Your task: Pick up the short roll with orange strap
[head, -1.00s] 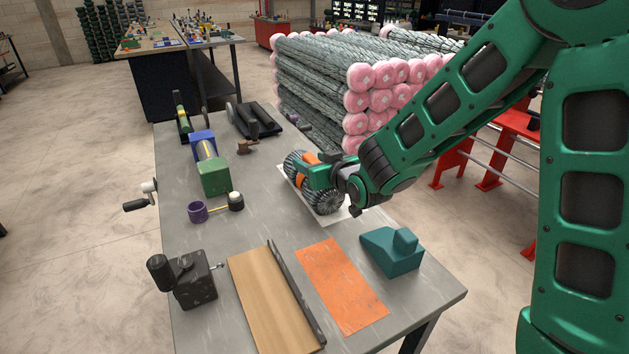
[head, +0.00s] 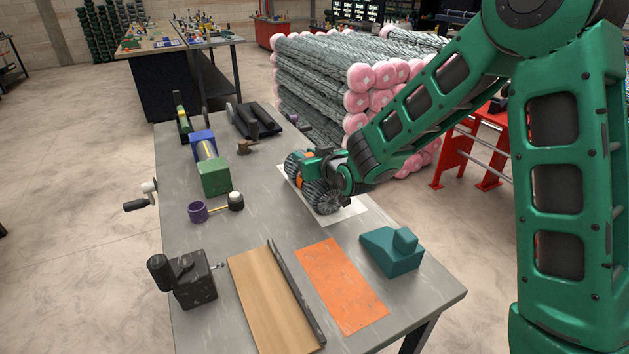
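The short roll (head: 322,198) is a grey wire-mesh coil with an orange strap (head: 306,183) around its middle. It is at a white sheet (head: 350,211) on the right side of the workbench. My green and dark gripper (head: 315,164) is over the middle of the roll, around the strap. It hides the roll's top and much of the strap. The fingertips are hidden, so I cannot tell whether they are shut on the roll. I cannot tell whether the roll touches the sheet.
On the grey workbench (head: 270,215) are an orange plate (head: 341,284), a teal block (head: 392,250), a wooden board (head: 268,300), a black crank box (head: 185,280) and a green block (head: 214,177). Stacked long mesh rolls with pink ends (head: 365,77) stand behind. Bench space left of the roll is clear.

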